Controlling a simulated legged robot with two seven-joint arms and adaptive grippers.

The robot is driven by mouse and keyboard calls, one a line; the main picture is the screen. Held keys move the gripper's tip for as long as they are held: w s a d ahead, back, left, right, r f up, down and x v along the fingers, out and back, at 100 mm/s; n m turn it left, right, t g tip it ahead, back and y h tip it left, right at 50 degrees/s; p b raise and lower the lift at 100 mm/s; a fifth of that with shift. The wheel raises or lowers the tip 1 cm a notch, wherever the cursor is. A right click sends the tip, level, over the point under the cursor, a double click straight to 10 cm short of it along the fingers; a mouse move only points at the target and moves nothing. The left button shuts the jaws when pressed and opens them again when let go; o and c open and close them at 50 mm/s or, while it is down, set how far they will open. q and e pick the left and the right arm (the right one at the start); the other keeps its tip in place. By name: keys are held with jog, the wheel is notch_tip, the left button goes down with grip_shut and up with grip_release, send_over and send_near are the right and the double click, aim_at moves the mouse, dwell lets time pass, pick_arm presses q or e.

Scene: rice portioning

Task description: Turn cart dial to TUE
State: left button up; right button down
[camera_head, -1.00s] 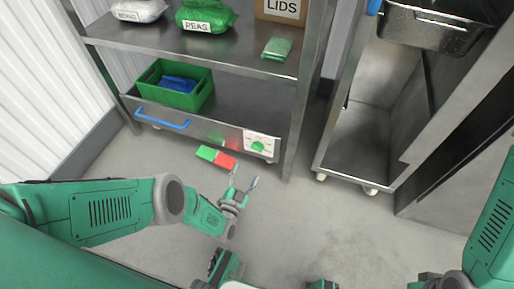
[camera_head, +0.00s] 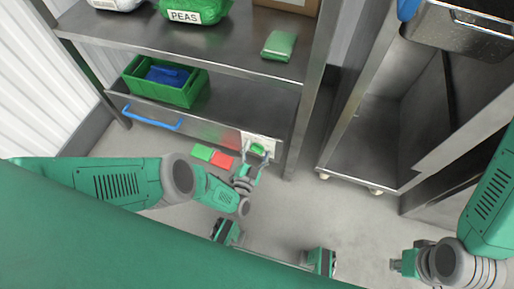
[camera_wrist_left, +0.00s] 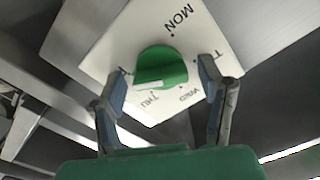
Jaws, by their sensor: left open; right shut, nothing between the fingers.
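The cart dial is a green knob (camera_wrist_left: 165,66) on a white plate (camera_wrist_left: 205,28) with day labels; MON and WED read clearly, and THU shows near the knob's white mark. Another label is partly hidden by a finger. The exact day the mark points to is hard to tell. In the head view the dial (camera_head: 257,148) sits at the right of the cart's front. My left gripper (camera_wrist_left: 162,78) is open, its fingers on either side of the knob; contact cannot be told. It also shows in the head view (camera_head: 256,159). My right gripper (camera_head: 397,265) is shut and empty, low at the right.
The cart carries a green crate (camera_head: 190,94) with blue contents and has a blue handle (camera_head: 153,118). A shelf above holds a PEAS bag (camera_head: 195,12) and a green packet (camera_head: 279,45). A green and red piece (camera_head: 222,161) lies before the cart. A metal rack (camera_head: 365,183) stands right.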

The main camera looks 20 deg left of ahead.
pick_arm(q)
jog(key=shift+a, duration=0.1)
jog(key=c, duration=1.2)
jog(key=shift+o, duration=0.2)
